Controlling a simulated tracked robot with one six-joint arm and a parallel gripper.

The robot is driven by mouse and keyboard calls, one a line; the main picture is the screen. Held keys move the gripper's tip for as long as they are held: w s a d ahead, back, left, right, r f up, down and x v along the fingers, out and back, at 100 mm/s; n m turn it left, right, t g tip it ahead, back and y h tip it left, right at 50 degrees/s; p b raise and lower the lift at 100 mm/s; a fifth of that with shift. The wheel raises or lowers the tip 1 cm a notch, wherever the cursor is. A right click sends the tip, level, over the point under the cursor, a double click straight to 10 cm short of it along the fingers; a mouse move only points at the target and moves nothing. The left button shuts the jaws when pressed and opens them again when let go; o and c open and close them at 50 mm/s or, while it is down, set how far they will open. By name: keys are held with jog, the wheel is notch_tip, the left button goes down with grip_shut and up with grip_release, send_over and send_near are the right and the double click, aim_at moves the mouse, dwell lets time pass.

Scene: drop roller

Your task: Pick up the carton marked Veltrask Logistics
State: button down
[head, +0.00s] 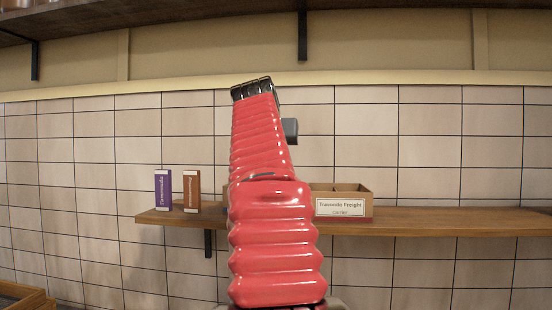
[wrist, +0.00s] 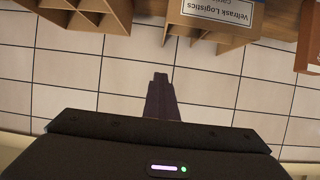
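The carton marked Veltrask Logistics (wrist: 222,10) shows at the top of the wrist view, upside down and cut off by the frame edge. It is brown cardboard with a white label. I cannot make it out in the head view, where my red arm blocks the middle of the shelf. My gripper (wrist: 161,80) shows in the wrist view as dark fingers close together, with nothing seen between them. It is apart from the carton, which lies above and to the right of the fingertips there. The gripper is hidden in the head view.
A purple box (head: 163,190) and a brown box (head: 191,191) stand at the left. Another cardboard carton (wrist: 85,15) is at upper left in the wrist view. A tiled wall is behind.

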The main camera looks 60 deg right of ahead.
jog(key=c, duration=2.5)
grip_release()
jog(key=o, duration=2)
jog(key=v, duration=1.4)
jog(key=shift+f, duration=0.15)
